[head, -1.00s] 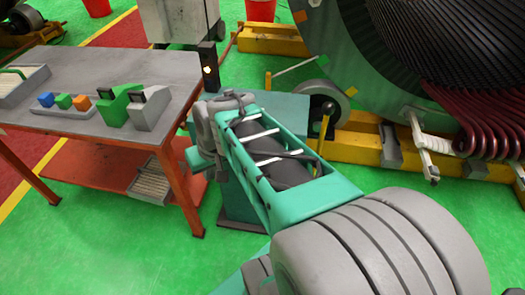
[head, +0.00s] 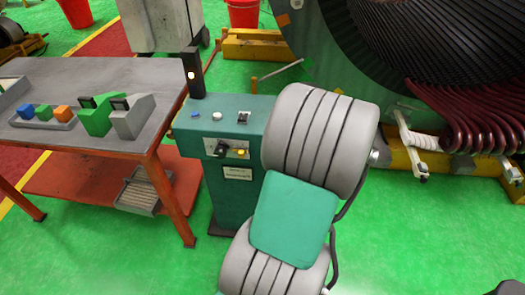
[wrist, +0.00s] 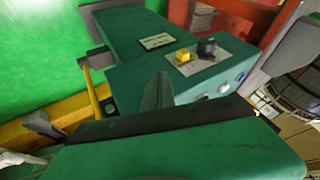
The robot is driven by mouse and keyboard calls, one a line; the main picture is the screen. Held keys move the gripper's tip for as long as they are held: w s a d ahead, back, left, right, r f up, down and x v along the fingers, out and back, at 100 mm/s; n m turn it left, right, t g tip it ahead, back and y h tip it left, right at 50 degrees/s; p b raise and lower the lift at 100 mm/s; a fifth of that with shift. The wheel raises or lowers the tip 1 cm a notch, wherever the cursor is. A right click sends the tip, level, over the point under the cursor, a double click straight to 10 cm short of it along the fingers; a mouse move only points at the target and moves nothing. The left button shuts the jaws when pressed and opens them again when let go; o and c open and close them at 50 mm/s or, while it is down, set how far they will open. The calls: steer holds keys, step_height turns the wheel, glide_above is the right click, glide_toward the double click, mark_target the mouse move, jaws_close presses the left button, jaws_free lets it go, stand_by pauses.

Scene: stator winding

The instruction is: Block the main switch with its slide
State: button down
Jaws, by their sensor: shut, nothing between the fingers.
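The main switch, a black knob (head: 221,148), sits on a pale plate on the front of the green cabinet (head: 240,112). The yellow slide (head: 240,152) is just to its right on the same plate. In the wrist view the knob (wrist: 207,48) and the yellow slide (wrist: 183,56) sit side by side, seemingly with a small gap. My gripper (wrist: 160,80) is shut and empty, its grey-green fingers pointing towards the cabinet beside the plate. In the head view my arm hides the gripper.
Blue and white buttons and a small switch (head: 243,117) are on the cabinet top, with a lit lamp post (head: 192,75) behind. A workbench (head: 80,75) with coloured blocks stands close on the left. The large stator (head: 385,45) is at the right.

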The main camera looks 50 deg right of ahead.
mark_target(239, 153)
steer(key=w+f, duration=0.2)
steer(key=w+a+f, duration=0.1)
steer(key=w+f, duration=0.1)
steer(key=w, duration=0.1)
steer(key=w+f, duration=0.2)
steer(key=f, duration=0.1)
steer(key=shift+w+a+p, duration=0.35)
steer(key=shift+w+a, duration=0.35)
steer(key=shift+w, duration=0.05)
